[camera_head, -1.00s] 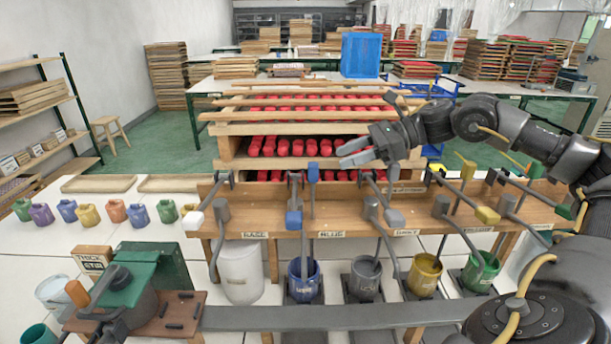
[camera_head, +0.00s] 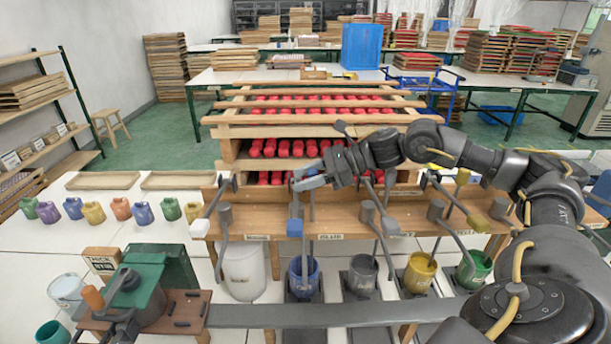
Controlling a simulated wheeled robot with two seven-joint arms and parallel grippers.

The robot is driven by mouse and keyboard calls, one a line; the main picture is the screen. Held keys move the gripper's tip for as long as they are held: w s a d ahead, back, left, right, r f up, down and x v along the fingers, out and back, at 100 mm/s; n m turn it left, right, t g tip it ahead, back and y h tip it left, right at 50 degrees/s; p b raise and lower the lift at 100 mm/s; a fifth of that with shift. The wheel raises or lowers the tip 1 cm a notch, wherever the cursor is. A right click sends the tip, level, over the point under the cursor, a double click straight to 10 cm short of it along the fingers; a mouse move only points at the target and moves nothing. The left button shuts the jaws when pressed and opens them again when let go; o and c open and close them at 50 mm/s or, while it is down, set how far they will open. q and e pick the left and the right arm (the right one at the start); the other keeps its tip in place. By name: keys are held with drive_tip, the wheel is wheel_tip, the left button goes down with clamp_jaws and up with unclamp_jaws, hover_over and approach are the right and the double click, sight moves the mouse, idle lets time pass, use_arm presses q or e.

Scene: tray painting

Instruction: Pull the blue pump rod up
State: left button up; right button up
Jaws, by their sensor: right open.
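The blue pump rod (camera_head: 312,208) stands upright on the wooden pump bench, second in the row, behind a blue block-ended lever (camera_head: 295,228). Its blue top is hidden behind my right gripper. My right gripper (camera_head: 308,179) reaches in from the right, its fingers pointing left at the height of the rod's top. It is open; I cannot tell whether the rod stands between the fingers. A blue paint pot (camera_head: 304,279) sits below the bench under this pump. My left gripper is not in view.
Grey, yellow and green pump handles stand to the right along the wooden bench (camera_head: 345,213), close to my right arm. A wooden rack (camera_head: 228,150) of red pieces rises behind. A grey bar (camera_head: 290,315) crosses the front. Small coloured jars stand at left.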

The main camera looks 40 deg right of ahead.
clamp_jaws()
wheel_tip(320, 180, up, 12)
drive_tip(key=p, duration=0.4)
drive_tip(key=shift+f, duration=0.15)
drive_tip(key=shift+c, duration=1.4)
unclamp_jaws()
drive_tip(key=shift+o, duration=1.4)
drive_tip(key=shift+d, duration=0.1)
